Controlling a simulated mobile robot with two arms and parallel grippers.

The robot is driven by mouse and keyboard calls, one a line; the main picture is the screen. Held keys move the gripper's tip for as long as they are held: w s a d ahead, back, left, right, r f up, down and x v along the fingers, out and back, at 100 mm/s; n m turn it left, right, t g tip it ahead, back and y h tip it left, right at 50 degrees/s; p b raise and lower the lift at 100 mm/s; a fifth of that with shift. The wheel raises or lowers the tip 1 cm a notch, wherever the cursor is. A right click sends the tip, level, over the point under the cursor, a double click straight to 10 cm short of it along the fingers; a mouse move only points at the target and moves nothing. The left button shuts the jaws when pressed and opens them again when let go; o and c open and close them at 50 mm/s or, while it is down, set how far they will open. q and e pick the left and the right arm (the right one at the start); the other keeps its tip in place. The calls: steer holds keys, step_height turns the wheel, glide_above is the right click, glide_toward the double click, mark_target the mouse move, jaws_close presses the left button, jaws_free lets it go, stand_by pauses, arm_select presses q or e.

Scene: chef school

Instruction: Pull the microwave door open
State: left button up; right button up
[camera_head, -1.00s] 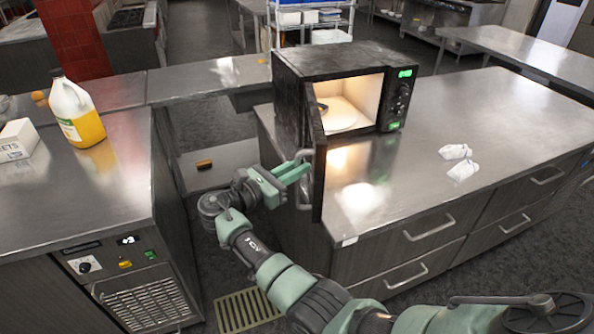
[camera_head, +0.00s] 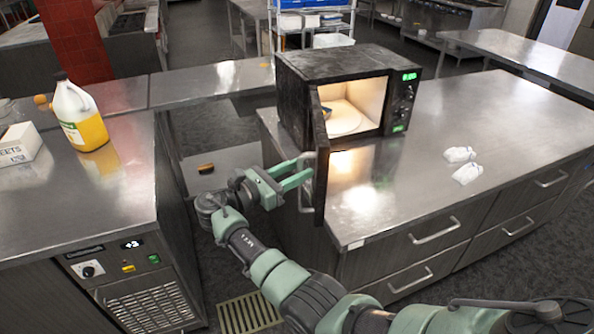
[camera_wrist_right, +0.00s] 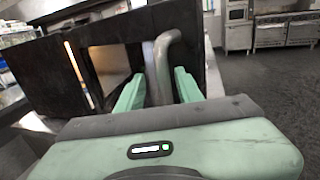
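The black microwave (camera_head: 335,64) stands on the metal counter with its door (camera_head: 322,160) swung wide open toward me. Its lit inside shows a pale round plate (camera_head: 343,119). The door's curved metal handle (camera_head: 304,205) also shows in the right wrist view (camera_wrist_right: 161,62). My right gripper (camera_head: 301,176) is at the handle, its green fingers apart on either side of it. In the right wrist view, my right gripper (camera_wrist_right: 160,90) has the handle between its fingers, with narrow gaps beside it. My left gripper is not in view.
Two white crumpled items (camera_head: 466,173) lie on the counter (camera_head: 420,190) right of the microwave. A yellow-filled jug (camera_head: 80,118) and a white box (camera_head: 18,146) stand on the left counter. A floor gap separates the counters. The counter right of the door is mostly clear.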

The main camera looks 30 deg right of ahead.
steer(key=s+a+b, duration=0.1)
steer(key=a+b, duration=0.1)
steer(key=a, duration=0.5)
steer(key=shift+a+b, duration=0.35)
steer(key=shift+b, duration=0.05)
steer(key=shift+s, duration=0.1)
